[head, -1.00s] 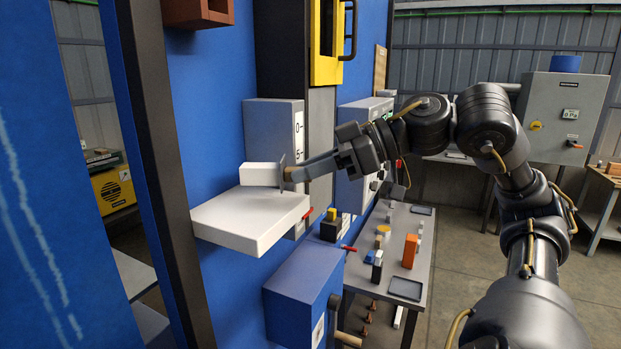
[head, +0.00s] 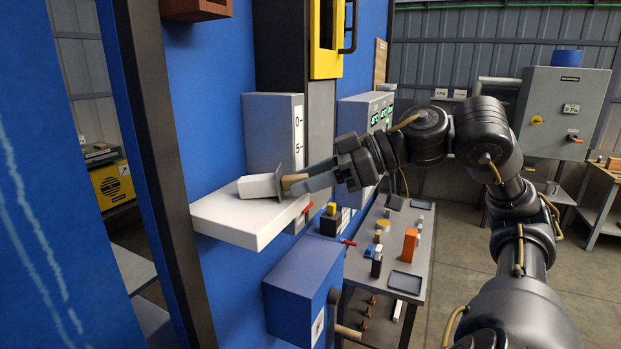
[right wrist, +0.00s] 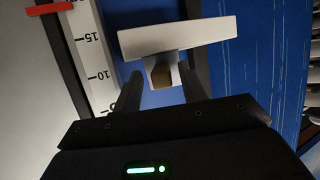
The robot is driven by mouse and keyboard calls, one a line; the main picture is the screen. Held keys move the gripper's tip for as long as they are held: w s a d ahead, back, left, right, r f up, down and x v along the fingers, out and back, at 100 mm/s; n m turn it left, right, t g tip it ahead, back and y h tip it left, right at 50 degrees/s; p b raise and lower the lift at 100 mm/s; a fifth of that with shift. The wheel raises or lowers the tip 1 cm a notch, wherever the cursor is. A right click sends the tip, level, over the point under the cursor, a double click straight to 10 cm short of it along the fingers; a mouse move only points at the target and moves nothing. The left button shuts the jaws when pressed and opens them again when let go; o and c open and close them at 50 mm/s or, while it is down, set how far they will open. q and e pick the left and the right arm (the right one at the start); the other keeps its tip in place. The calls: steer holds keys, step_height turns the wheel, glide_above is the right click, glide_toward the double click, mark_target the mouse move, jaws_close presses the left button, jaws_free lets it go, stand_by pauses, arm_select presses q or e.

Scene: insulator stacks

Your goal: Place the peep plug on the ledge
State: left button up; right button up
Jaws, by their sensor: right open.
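The peep plug (head: 258,187) is a white block with a thin grey flange plate and a short wooden handle. It lies on the white ledge (head: 240,220), near its back right part, turned slightly askew with the flange by the ledge's right edge. My right gripper (head: 303,184) is at the handle end. In the right wrist view the plug's flange (right wrist: 178,38) is ahead, and the brown handle shows between the two spread fingers of my right gripper (right wrist: 162,88). The fingers are apart and do not visibly clamp it. My left gripper is not in view.
A grey box with a number scale (head: 275,130) stands behind the ledge on the blue wall. A blue box (head: 300,285) is below. A grey table (head: 415,240) with small blocks stands to the right. A dark post (head: 160,150) is left of the ledge.

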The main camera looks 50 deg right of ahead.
steer(key=shift+r, duration=0.1)
steer(key=shift+r, duration=0.15)
steer(key=b+v, duration=0.9)
steer(key=v, duration=0.3)
stand_by(0.3)
